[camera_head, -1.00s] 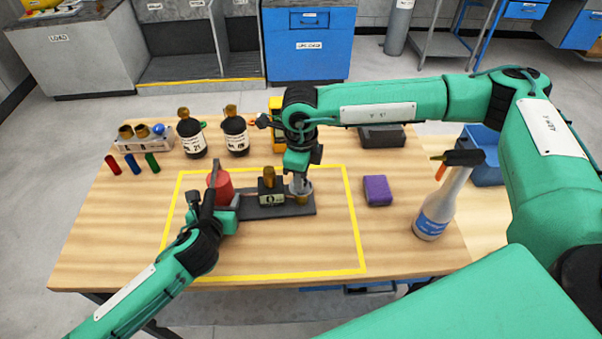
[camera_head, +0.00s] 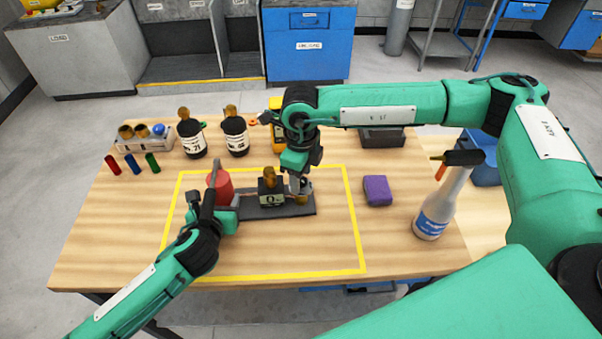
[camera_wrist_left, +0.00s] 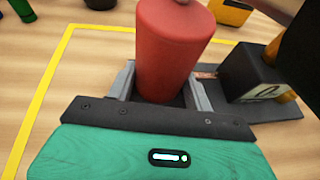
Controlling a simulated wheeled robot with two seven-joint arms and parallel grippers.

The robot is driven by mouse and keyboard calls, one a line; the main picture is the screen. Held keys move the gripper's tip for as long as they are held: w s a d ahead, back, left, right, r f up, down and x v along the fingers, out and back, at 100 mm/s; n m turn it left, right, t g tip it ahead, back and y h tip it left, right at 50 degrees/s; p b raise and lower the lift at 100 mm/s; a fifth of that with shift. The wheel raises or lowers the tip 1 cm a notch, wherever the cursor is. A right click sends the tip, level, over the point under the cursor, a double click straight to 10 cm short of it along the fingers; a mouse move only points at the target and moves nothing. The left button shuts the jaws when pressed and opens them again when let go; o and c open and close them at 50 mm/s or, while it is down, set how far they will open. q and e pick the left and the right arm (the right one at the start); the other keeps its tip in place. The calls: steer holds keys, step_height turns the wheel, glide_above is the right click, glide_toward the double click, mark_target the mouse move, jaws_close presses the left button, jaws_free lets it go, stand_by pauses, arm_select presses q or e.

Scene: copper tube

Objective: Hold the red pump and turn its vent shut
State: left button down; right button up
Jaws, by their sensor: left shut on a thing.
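The red pump (camera_head: 221,187) stands at the left end of a dark base plate (camera_head: 272,213) inside the yellow outline. It is a red bulb in the left wrist view (camera_wrist_left: 166,50), between the fingers of my left gripper (camera_wrist_left: 160,90), which is shut on it. A dark block (camera_head: 271,197) with a brass knob (camera_head: 269,177) on top stands mid-plate, joined to the pump side by a thin copper-coloured piece. My right gripper (camera_head: 300,186) points down at the plate's right end, over a small brass part (camera_head: 302,199). Its fingers partly hide that part; whether they grip it is unclear.
A purple block (camera_head: 377,190) and a spray bottle (camera_head: 440,205) are on the right. The front of the outlined area is clear.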

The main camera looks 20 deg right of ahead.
steer(key=shift+r, duration=0.1)
step_height(320, 180, up, 12)
stand_by(0.5)
